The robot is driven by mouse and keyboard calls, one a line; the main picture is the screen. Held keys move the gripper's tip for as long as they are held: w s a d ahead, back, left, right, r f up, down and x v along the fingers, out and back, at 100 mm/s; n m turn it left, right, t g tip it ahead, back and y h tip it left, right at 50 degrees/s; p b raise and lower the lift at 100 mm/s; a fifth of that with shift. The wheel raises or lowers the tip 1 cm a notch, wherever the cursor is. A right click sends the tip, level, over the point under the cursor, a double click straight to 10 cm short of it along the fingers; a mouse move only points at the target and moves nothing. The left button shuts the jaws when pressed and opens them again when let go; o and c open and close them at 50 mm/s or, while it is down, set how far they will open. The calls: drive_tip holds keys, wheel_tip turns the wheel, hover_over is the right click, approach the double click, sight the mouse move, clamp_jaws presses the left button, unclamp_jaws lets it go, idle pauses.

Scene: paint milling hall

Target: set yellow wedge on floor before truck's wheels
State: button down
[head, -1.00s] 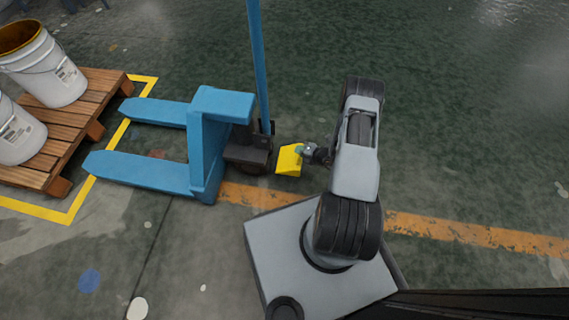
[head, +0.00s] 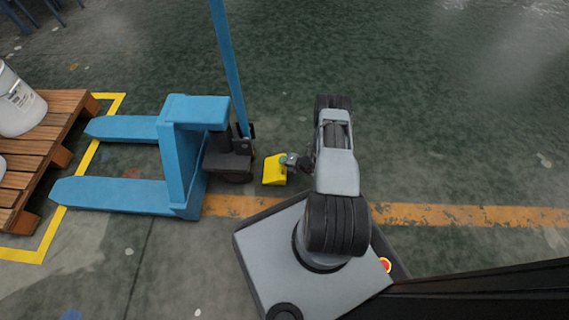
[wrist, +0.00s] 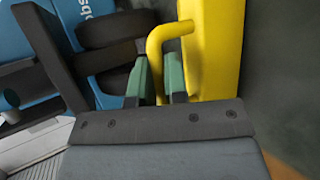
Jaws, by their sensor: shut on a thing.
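The yellow wedge (head: 274,169) is just right of the blue pallet truck's (head: 182,155) dark steer wheels (head: 238,175) in the head view. My gripper (head: 289,160) reaches it from the right. In the wrist view, the green fingers of my gripper (wrist: 160,82) are shut on the wedge's bent yellow handle (wrist: 158,50); the wedge body (wrist: 215,45) stands to the right. The truck's dark wheels (wrist: 108,50) show to the left of the handle. A small gap shows between wedge and wheels in the head view. Whether the wedge touches the floor I cannot tell.
A wooden pallet (head: 60,120) with white buckets (head: 18,100) stands at the left inside yellow floor lines (head: 92,148). The truck's blue handle bar (head: 228,65) rises behind the wheels. An orange floor stripe (head: 450,215) runs across. Floor at the upper right is clear.

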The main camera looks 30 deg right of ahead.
drive_tip(key=c, duration=1.1)
unclamp_jaws()
drive_tip(key=shift+f, duration=0.25)
drive_tip(key=shift+c, duration=0.2)
